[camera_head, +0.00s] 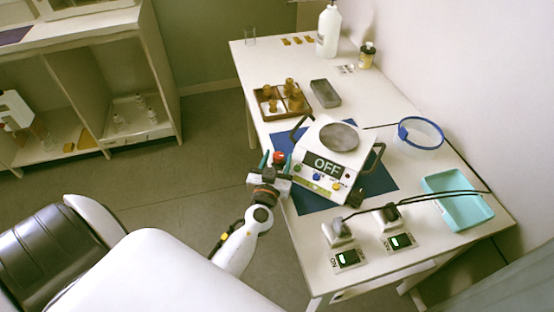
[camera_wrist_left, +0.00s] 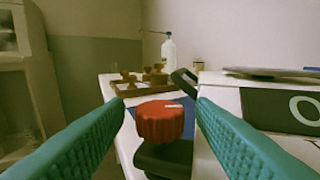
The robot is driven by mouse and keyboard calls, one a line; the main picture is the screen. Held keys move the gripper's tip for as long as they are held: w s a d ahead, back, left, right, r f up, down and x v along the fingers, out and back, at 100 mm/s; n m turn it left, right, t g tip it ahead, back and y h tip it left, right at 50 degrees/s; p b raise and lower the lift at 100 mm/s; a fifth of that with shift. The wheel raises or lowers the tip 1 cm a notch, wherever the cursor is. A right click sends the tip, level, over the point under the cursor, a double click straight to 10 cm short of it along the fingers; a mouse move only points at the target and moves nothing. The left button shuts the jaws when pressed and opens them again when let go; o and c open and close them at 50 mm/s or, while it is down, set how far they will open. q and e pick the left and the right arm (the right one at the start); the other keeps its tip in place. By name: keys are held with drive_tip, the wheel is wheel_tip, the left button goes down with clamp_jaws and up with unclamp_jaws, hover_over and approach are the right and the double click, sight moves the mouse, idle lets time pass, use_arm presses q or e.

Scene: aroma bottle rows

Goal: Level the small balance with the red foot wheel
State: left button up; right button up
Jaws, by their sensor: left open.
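The small white balance (camera_head: 328,157) stands on a dark blue mat (camera_head: 376,181) on the table. It has a round grey pan (camera_head: 339,137) on top and its front display reads OFF. The red foot wheel (camera_head: 278,157) is at the balance's left side; in the left wrist view the wheel (camera_wrist_left: 160,122) shows ridged sides and a white mark on top. My left gripper (camera_head: 273,162) is open, with its teal fingers at either side of the wheel; the wrist view shows the wheel between the fingers, with gaps visible. My right gripper is not in view.
Behind the balance are a wooden tray (camera_head: 267,105) with brown bottles and a grey tray (camera_head: 325,93). A blue-rimmed bowl (camera_head: 420,134) and teal tray (camera_head: 459,200) lie to the right. Two plugs with cords (camera_head: 388,214) and lit switches are in front.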

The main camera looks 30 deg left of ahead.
use_arm(q)
drive_tip(key=c, duration=1)
drive_tip(key=shift+a+f+m+h+b, duration=0.15)
drive_tip(key=shift+m+h+b, duration=0.15)
drive_tip(key=shift+h+b, duration=0.25)
drive_tip(key=m+h+b, duration=0.1)
drive_tip(key=m+h, duration=0.1)
drive_tip(key=h, duration=0.1)
drive_tip(key=shift+s+a+t+b, duration=0.1)
drive_tip(key=shift+t+b, duration=0.25)
drive_tip(key=shift+t, duration=0.05)
drive_tip(key=m+h, duration=0.1)
drive_tip(key=h, duration=0.1)
drive_tip(key=shift+a+m+h, duration=0.15)
drive_tip(key=shift+m+h, duration=0.2)
drive_tip(key=shift+m, duration=0.05)
drive_tip(key=m+h, duration=0.1)
drive_tip(key=h, duration=0.1)
drive_tip(key=m+h, duration=0.2)
drive_tip(key=shift+a+g+h+p, duration=0.15)
drive_tip(key=shift+g+h+p, duration=0.15)
drive_tip(key=shift+m+g+h, duration=0.5)
drive_tip(key=shift+m+h, duration=0.4)
drive_tip(key=shift+h, duration=0.4)
drive_tip(key=shift+a+h, duration=0.1)
drive_tip(key=shift+h, duration=0.2)
drive_tip(key=o, duration=1)
